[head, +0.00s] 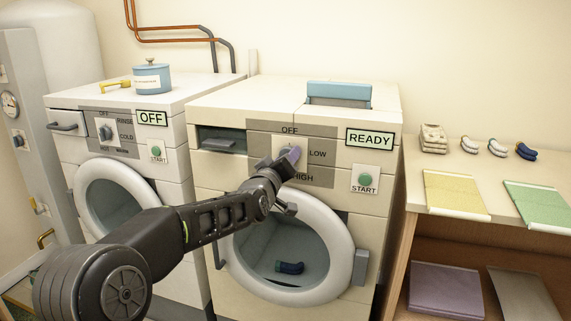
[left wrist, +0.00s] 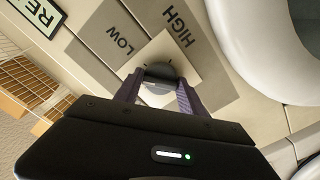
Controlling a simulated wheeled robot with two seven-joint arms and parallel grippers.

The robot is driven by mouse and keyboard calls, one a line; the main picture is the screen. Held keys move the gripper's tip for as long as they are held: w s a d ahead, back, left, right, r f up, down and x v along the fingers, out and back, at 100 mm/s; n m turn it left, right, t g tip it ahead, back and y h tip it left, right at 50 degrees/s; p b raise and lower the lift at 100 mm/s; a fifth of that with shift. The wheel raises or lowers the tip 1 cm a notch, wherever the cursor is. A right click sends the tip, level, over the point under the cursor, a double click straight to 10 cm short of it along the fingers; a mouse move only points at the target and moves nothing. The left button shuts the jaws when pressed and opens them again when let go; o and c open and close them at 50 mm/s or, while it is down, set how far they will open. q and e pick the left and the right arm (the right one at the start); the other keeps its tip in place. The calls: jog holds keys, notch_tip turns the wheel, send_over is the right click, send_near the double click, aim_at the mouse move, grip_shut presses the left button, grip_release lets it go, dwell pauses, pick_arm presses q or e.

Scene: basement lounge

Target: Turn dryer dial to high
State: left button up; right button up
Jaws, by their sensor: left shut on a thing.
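The dryer (head: 340,200) is the cream machine on the right, with a READY display (head: 369,138) and a green START button (head: 364,180). Its dial plate carries OFF at the top, LOW at the right and HIGH below. My left gripper (head: 289,157) is at the dial and covers most of it in the head view. In the left wrist view its purple fingers (left wrist: 160,92) are shut on either side of the grey dial (left wrist: 159,72). LOW and HIGH show beyond it. Which mark the dial points to is hard to tell. My right gripper is not in view.
The dryer's round door (head: 338,236) is below my arm, with a dark blue roll inside. A washer (head: 120,125) reading OFF stands at left. A wooden shelf (head: 416,185) at right holds folded cloths and small rolls.

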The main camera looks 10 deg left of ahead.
pick_arm(q)
jog(key=m+b, duration=0.1)
jog(key=m, duration=0.5)
jog(key=shift+f, duration=0.1)
jog(key=m+b, duration=0.1)
jog(key=m, duration=0.5)
jog(key=shift+m, duration=0.4)
jog(key=m+b, duration=0.1)
jog(key=m, duration=0.1)
jog(key=shift+d+f+m, duration=0.1)
jog(key=shift+m, duration=0.2)
jog(key=m+b, duration=0.2)
jog(key=m, duration=0.1)
jog(key=shift+m, duration=0.3)
jog(key=shift+m+b, duration=0.75)
jog(key=shift+m, duration=0.45)
jog(key=o, duration=1.3)
jog(key=shift+o, duration=0.2)
jog(key=shift+s+r, duration=0.1)
jog(key=shift+r, duration=0.1)
